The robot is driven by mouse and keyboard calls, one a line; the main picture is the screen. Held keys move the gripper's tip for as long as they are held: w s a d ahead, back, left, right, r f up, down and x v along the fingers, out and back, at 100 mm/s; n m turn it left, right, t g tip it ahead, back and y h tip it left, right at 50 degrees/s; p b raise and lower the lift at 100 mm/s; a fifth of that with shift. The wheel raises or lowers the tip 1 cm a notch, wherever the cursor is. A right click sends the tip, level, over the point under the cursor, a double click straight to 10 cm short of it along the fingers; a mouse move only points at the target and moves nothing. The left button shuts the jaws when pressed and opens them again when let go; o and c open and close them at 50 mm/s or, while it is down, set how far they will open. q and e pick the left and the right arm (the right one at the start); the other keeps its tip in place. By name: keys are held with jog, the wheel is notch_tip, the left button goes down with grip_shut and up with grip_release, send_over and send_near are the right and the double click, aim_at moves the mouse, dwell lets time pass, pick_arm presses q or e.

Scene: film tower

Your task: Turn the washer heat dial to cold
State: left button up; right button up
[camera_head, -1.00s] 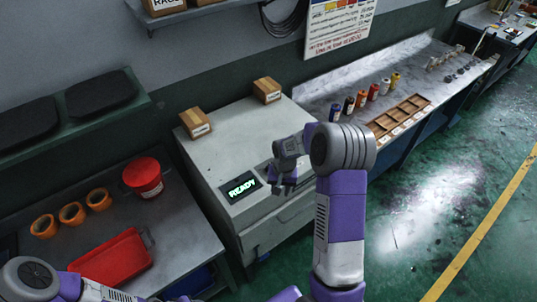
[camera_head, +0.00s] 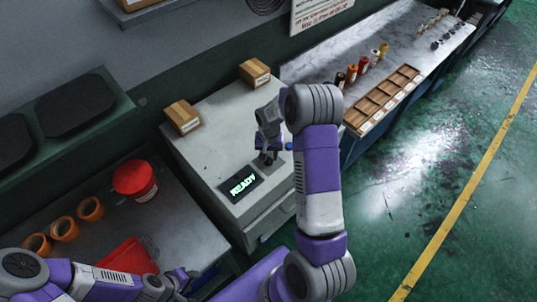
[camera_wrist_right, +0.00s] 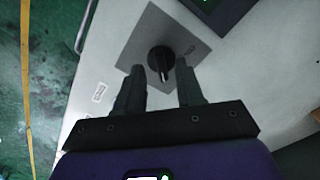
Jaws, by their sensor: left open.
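The washer (camera_head: 215,125) is a white machine with a lit READY display (camera_head: 242,183) on its top. In the right wrist view its dial (camera_wrist_right: 161,58) is a black knob on a grey square plate (camera_wrist_right: 190,50), with a white mark facing the gripper. My right gripper (camera_wrist_right: 162,69) is open, with its fingertips at either side of the knob's near part; contact cannot be told. In the head view my right gripper (camera_head: 268,157) is over the washer top, and the dial is hidden there. My left gripper (camera_head: 183,281) is open and empty near the red bin.
Two cardboard boxes (camera_head: 182,116) (camera_head: 254,73) stand at the washer's back. A red bucket (camera_head: 135,180), orange rings (camera_head: 65,228) and a red bin (camera_head: 130,257) are on the left bench. A wooden tray (camera_head: 383,99) and bottles stand on the right bench. The green floor at right is clear.

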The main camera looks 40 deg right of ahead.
jog(key=shift+f, duration=0.7)
jog(key=shift+w, duration=0.1)
grip_shut()
